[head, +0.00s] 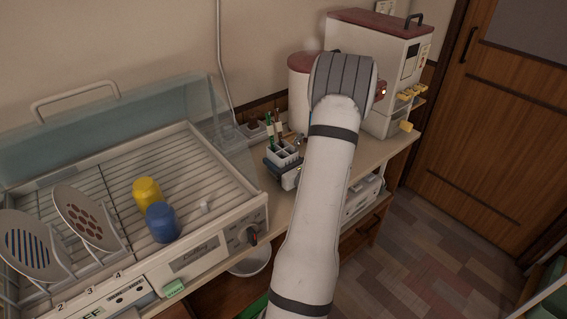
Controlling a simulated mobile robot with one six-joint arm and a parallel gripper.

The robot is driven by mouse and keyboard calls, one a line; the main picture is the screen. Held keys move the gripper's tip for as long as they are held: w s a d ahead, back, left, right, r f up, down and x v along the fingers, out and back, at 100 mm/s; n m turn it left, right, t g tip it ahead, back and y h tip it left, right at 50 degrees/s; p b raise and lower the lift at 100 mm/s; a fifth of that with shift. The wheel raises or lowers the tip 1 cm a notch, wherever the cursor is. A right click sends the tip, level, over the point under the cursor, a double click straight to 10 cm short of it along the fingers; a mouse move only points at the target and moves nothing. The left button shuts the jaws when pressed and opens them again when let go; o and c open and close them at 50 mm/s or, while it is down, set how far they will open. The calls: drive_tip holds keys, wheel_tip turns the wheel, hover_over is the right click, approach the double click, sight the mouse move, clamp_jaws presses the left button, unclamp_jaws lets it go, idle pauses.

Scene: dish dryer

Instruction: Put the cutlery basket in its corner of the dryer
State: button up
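The cutlery basket (284,154) is a small pale box with compartments and a darker lower part. It is at the counter, right of the dryer, with a few green and brown-handled utensils (270,127) standing in it. The dish dryer (225,197) is at the left with its clear lid raised and a wire rack inside. My arm reaches up and over the counter, just right of the basket. My gripper is mostly hidden behind the arm, close to the basket; its fingers and any contact are unclear.
Two plates (88,221) stand in the rack's left part. A yellow cup (147,191) and a blue cup (162,222) are mid-rack. A red-lidded canister (299,88) and a dispenser (376,50) stand behind my arm. The rack's back right is clear.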

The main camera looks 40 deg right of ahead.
drive_tip(key=shift+c, duration=0.8)
drive_tip(key=shift+r, duration=0.1)
wheel_tip(320, 180, up, 11)
drive_tip(key=shift+r+b, duration=0.1)
drive_tip(key=shift+b, duration=0.55)
drive_tip(key=f+b, duration=0.1)
drive_tip(key=b, duration=0.2)
drive_tip(key=shift+f+b, duration=0.2)
drive_tip(key=shift+b, duration=0.1)
wheel_tip(320, 180, down, 10)
drive_tip(key=shift+r+b, duration=0.15)
drive_tip(key=shift+b, duration=0.6)
drive_tip(key=o, duration=1.1)
